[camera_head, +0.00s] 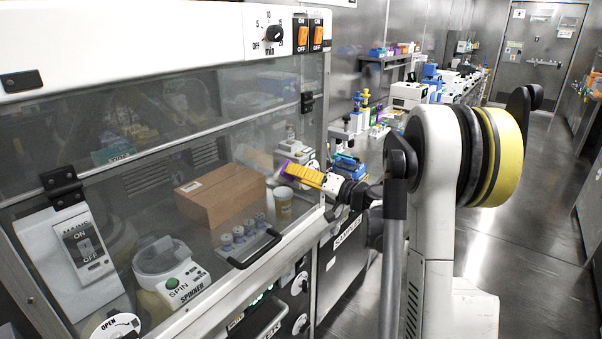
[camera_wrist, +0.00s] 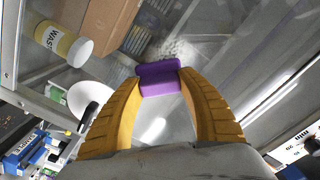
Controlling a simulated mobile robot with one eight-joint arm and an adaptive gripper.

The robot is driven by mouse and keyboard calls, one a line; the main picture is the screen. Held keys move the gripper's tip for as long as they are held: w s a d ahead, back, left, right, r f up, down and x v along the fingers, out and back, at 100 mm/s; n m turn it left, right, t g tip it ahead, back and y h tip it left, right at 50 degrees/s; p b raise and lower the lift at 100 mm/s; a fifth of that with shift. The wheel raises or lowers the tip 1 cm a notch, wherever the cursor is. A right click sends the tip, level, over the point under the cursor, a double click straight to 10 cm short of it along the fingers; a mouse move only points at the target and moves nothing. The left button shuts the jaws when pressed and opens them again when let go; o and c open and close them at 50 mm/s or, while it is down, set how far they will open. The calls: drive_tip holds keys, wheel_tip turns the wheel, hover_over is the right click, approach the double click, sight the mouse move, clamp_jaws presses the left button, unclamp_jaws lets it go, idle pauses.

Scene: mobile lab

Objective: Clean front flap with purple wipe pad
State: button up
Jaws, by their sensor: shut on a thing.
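The front flap (camera_head: 130,135) is a large clear pane on the white cabinet, with a black handle (camera_head: 250,252) at its lower edge. It appears closed. My gripper (camera_head: 288,169) is at the right part of the flap, its yellow fingers pointing at the pane. In the wrist view, the fingers are shut on the purple wipe pad (camera_wrist: 160,79). The pad is at or very near the pane; I cannot tell for sure whether it touches. Only a small purple bit of it shows in the head view.
Behind the pane are a cardboard box (camera_head: 222,196), a yellow-labelled waste bottle (camera_wrist: 62,44), several small vials and a spinner (camera_head: 170,270). Black hinges stick out from the flap's upper edge. A bench with lab items (camera_head: 405,95) runs behind the arm. The floor aisle at right is clear.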

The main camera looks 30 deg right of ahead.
sight(272, 177)
drive_tip(key=shift+s+a, duration=0.4)
drive_tip(key=shift+a, duration=0.65)
drive_tip(key=shift+s+a, duration=0.35)
drive_tip(key=shift+a, duration=0.7)
drive_tip(key=shift+s+a, duration=0.4)
drive_tip(key=shift+a, duration=0.65)
drive_tip(key=shift+r, duration=0.25)
drive_tip(key=shift+w+d, duration=1.75)
drive_tip(key=shift+d, duration=3)
drive_tip(key=shift+s+a+b, duration=0.25)
drive_tip(key=shift+s+a, duration=0.35)
drive_tip(key=shift+a, duration=1)
drive_tip(key=shift+s+a+b, duration=0.2)
drive_tip(key=shift+s+a, duration=0.35)
drive_tip(key=shift+a, duration=1)
drive_tip(key=shift+s+a+b, duration=0.25)
drive_tip(key=shift+s+a, duration=0.35)
drive_tip(key=shift+a, duration=1)
drive_tip(key=v, duration=0.6)
drive_tip(key=shift+s, duration=0.1)
drive_tip(key=shift+v, duration=1.45)
